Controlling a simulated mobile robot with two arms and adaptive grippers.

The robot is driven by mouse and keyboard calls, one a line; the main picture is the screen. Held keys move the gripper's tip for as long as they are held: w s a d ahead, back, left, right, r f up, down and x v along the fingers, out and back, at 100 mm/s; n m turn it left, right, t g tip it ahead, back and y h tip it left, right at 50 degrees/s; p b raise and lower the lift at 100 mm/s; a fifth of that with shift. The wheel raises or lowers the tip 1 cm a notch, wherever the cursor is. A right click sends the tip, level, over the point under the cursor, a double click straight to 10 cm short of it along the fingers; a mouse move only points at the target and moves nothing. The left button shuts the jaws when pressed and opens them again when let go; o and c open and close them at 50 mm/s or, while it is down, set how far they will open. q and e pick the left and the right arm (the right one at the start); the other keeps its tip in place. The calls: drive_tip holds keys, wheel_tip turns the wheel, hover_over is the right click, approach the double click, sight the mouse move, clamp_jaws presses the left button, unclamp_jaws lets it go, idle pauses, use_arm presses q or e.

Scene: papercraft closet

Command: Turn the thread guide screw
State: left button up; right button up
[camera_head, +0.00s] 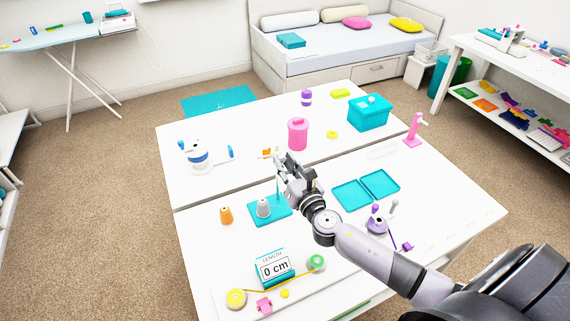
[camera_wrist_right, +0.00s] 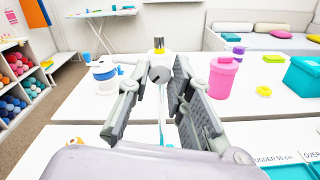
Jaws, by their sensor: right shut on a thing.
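The thread guide is a thin upright rod (camera_head: 278,189) on a teal base (camera_head: 284,208), beside a grey cone of thread (camera_head: 263,207). My right gripper (camera_head: 281,164) is at the rod's top. In the wrist view its fingers (camera_wrist_right: 161,82) stand on both sides of the knob, shut on it. The exact contact is hard to see. My left gripper is not in view.
An orange cone (camera_head: 226,215) stands left of the base. A length counter (camera_head: 275,267) is in front, and open teal trays (camera_head: 352,194) lie to the right. A pink canister (camera_head: 298,134), a white and blue device (camera_head: 197,157) and a teal box (camera_head: 369,113) stand on the far table.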

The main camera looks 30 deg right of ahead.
clamp_jaws()
